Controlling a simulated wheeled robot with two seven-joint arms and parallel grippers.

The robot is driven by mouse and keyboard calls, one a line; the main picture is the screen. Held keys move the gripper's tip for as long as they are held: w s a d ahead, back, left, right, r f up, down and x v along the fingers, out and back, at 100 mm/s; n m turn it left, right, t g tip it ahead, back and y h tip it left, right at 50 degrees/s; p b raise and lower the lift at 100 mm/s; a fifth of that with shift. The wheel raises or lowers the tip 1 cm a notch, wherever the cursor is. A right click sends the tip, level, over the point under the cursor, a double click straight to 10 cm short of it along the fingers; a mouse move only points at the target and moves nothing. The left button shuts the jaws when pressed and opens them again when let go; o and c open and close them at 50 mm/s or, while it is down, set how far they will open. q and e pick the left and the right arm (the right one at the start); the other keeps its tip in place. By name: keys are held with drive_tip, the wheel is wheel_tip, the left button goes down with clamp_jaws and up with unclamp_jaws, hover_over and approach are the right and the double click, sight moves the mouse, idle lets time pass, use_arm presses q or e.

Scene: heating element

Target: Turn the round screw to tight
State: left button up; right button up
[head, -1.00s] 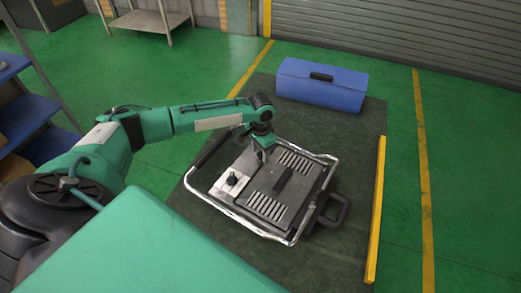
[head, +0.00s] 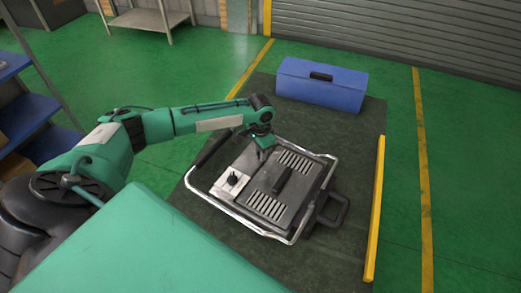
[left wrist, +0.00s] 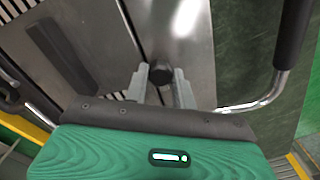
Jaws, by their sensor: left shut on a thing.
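The heating element (head: 250,195) is a grey metal case with slotted vents and a chrome tube frame, lying on a dark mat. The round screw (left wrist: 158,75) is a small dark knob on its metal top in the left wrist view. My left gripper (left wrist: 160,80) has its two grey fingers on either side of the screw and is shut on it. In the head view my left gripper (head: 264,152) points down at the far left part of the case and hides the screw. My right gripper is not in view.
A white plate with a black knob (head: 232,180) and a dark handle (head: 283,180) are on the case top. A blue toolbox (head: 320,85) stands behind on the mat. A yellow bar (head: 375,210) lies along the right mat edge. Blue shelves (head: 45,140) stand at left.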

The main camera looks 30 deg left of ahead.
use_arm(q)
drive_tip(key=m+p, duration=0.2)
drive_tip(key=m, duration=0.2)
drive_tip(key=shift+r+p, duration=0.15)
drive_tip(key=shift+p, duration=0.15)
drive_tip(key=m+p, duration=0.1)
drive_tip(key=m, duration=0.1)
drive_tip(key=shift+m, duration=0.4)
drive_tip(key=m, duration=0.2)
drive_tip(key=shift+m, duration=0.3)
drive_tip(key=m+p, duration=0.1)
drive_tip(key=m, duration=0.2)
drive_tip(key=shift+m, duration=2.2)
drive_tip(key=o, duration=1)
